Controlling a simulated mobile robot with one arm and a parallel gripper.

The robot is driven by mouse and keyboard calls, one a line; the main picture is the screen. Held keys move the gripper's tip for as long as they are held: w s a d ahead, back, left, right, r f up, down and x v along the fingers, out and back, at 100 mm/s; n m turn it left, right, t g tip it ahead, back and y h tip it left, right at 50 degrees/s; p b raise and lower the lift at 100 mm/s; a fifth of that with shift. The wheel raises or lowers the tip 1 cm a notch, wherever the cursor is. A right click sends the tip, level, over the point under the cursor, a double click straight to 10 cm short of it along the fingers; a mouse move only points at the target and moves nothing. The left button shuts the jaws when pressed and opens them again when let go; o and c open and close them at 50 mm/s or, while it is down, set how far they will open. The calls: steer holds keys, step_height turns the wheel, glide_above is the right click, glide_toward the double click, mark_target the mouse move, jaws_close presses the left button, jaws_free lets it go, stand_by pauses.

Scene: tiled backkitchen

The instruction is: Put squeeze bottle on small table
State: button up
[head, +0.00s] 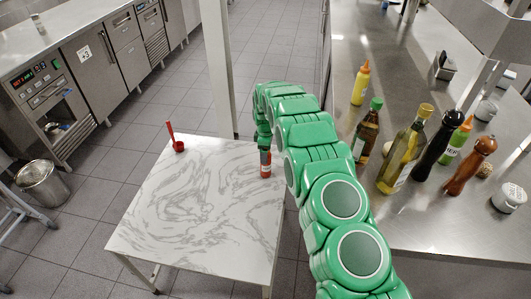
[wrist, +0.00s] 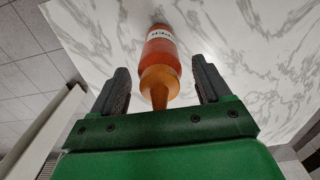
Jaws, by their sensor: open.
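A red squeeze bottle (head: 265,163) with a white label stands on the small marble-topped table (head: 190,210), near its right edge. In the wrist view the squeeze bottle (wrist: 161,52) has an orange nozzle that points back between my fingers. My gripper (wrist: 160,88) is open, with one dark finger on each side of the nozzle and a gap on both sides. In the head view my green arm reaches over the table's right edge, and the gripper's fingers are hard to make out there.
A red ladle-like utensil (head: 178,143) lies at the table's back left corner. A steel counter (head: 420,215) on the right holds a yellow squeeze bottle (head: 361,84), an oil bottle (head: 402,155) and a pepper mill (head: 470,168). The table's middle is clear. A bin (head: 42,184) stands at left.

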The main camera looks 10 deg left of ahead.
step_height(320, 180, up, 12)
steer(key=shift+f, duration=0.15)
stand_by(0.3)
steer(key=shift+r, duration=0.2)
steer(key=shift+s+d+r, duration=0.1)
steer(key=shift+d+r, duration=0.1)
steer(key=shift+d, duration=0.05)
steer(key=s+d+r+m, duration=0.9)
steer(key=s+d+r, duration=1.1)
steer(key=r, duration=0.1)
steer(key=s+d+m, duration=0.3)
steer(key=s, duration=0.9)
steer(key=s+d+r+m+g, duration=0.1)
steer(key=s+d+m, duration=0.2)
steer(key=s, duration=0.9)
steer(key=s+d+r+m, duration=0.1)
steer(key=s+d+m, duration=0.2)
steer(key=s, duration=0.9)
steer(key=shift+s+d+r+g, duration=0.2)
steer(key=shift+s+d+g, duration=0.1)
steer(key=shift+s+g, duration=0.1)
